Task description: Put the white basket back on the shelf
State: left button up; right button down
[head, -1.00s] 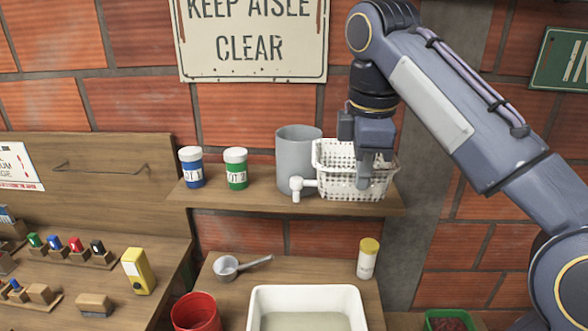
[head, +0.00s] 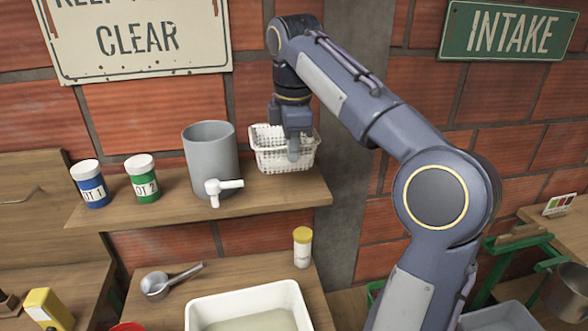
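The white basket (head: 268,160), with open lattice walls, is at the right end of the wooden wall shelf (head: 170,212). It looks level and close over or on the board; I cannot tell whether its bottom touches. My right gripper (head: 291,148) comes down from above at the basket's front right side, shut on its rim. One finger shows against the wall; the other is largely hidden. The basket stands just right of the grey container (head: 208,150), with a small gap in the picture. My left gripper is not in view.
The grey container's white tap (head: 224,188) sticks out towards the basket's front. A blue jar (head: 90,188) and a green jar (head: 144,184) stand further left on the shelf. Below are a yellow-capped bottle (head: 302,250), a scoop (head: 157,284) and a white basin (head: 240,312).

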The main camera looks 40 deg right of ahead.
jog(key=d+f, duration=0.1)
jog(key=w+d+f, duration=0.1)
jog(key=f, duration=0.1)
jog(key=w+d+f, duration=0.1)
jog(key=f, duration=0.1)
jog(key=shift+w, duration=0.15)
jog(key=shift+d+f, duration=0.1)
jog(key=shift+f, duration=1.55)
jog(key=shift+w+f, duration=0.1)
jog(key=c, duration=1.7)
grip_release()
